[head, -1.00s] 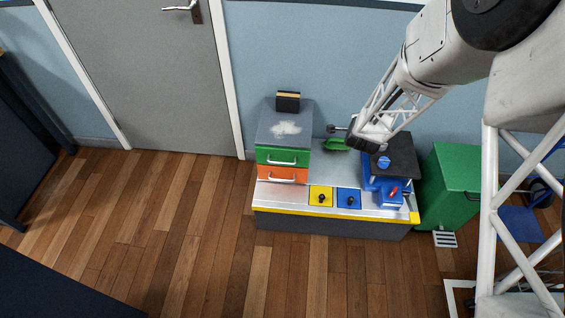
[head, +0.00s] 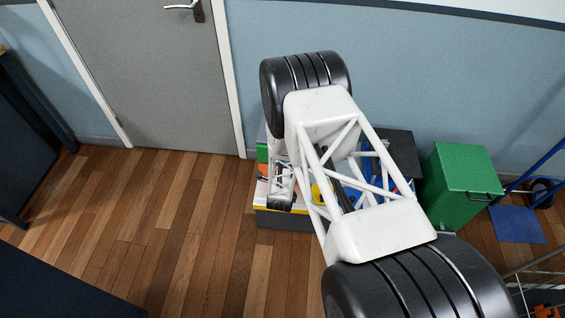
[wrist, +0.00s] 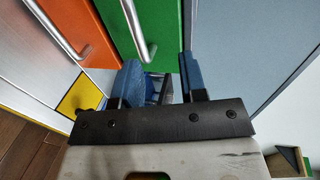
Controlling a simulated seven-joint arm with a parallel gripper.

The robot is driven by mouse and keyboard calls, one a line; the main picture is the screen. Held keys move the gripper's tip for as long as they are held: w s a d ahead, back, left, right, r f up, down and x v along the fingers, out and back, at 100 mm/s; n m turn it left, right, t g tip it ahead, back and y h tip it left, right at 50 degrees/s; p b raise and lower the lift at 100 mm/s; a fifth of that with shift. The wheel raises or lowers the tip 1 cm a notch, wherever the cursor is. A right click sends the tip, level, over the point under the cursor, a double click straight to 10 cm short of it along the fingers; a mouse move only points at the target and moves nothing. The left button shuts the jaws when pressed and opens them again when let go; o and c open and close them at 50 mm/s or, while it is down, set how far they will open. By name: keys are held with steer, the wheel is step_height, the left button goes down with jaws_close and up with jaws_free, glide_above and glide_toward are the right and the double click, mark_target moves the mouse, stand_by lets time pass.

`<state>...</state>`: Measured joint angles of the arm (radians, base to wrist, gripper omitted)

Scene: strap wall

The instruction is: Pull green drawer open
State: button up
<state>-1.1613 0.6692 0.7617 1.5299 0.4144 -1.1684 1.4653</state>
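The green drawer (wrist: 165,25) fills the top middle of the wrist view, with a silver bar handle (wrist: 136,32) on its front. Only a sliver of the green drawer (head: 262,152) shows in the head view, as my arm covers the rest. The drawer looks closed. My gripper (wrist: 160,65) is open, with two blue fingers apart and nothing held between them. Its fingertips are close to the green front, near the lower end of the handle. I cannot tell whether they touch it. In the head view my gripper (head: 280,195) is in front of the drawer stack.
The orange drawer (wrist: 100,25) with its own handle is beside the green one. A yellow panel with a black knob (wrist: 82,95) is at left. A green bin (head: 466,185) stands right of the bench. The wooden floor left of the bench is clear.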

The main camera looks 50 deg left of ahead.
steer(key=s+f, duration=0.2)
steer(key=shift+s+a+f+y, duration=0.2)
steer(key=shift+s+f+y, duration=0.1)
steer(key=shift+s, duration=0.05)
steer(key=shift+w+a, duration=0.1)
steer(key=shift+w, duration=0.05)
steer(key=shift+x, duration=3.75)
jaws_close()
